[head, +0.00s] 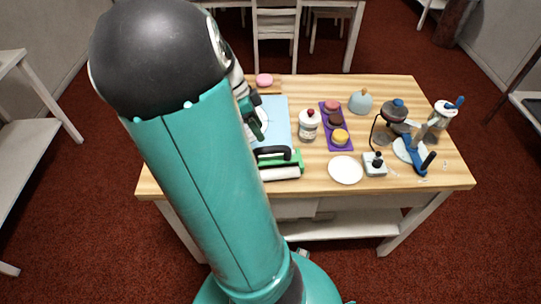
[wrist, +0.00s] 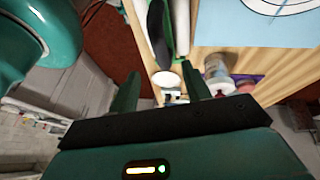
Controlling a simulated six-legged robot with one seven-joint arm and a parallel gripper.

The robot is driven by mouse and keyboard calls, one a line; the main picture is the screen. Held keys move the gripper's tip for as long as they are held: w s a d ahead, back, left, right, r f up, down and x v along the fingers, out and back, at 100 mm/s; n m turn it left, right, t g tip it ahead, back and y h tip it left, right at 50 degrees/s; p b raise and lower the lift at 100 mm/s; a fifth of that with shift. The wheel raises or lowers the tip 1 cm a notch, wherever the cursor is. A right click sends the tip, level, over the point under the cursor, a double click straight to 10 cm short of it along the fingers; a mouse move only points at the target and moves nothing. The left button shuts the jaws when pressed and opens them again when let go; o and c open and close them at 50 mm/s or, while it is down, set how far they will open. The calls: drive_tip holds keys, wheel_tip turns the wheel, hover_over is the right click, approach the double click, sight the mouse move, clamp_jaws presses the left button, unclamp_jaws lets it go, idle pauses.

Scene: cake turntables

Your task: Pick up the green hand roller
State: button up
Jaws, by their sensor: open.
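The green hand roller (head: 297,159) lies near the front edge of the wooden table, with a black handle and a white roller cylinder. Its left end is hidden behind my arm in the head view. It also shows at the top of the wrist view (wrist: 181,25), cut off by the frame edge. My gripper (wrist: 160,68) is open, with nothing seen between its two green fingers. In the head view my gripper (head: 257,122) is partly hidden by my arm and appears above the light blue mat, behind the roller and apart from it.
The light blue mat (head: 281,112) lies behind the roller. To the right are a white bottle (head: 309,125), a purple tray (head: 344,147) with several round pieces, a white plate (head: 345,170) and a joystick box (head: 375,168).

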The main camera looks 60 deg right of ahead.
sight(270, 147)
drive_tip(key=x, duration=1)
drive_tip(key=shift+d, duration=0.1)
drive_tip(key=shift+c, duration=0.2)
clamp_jaws()
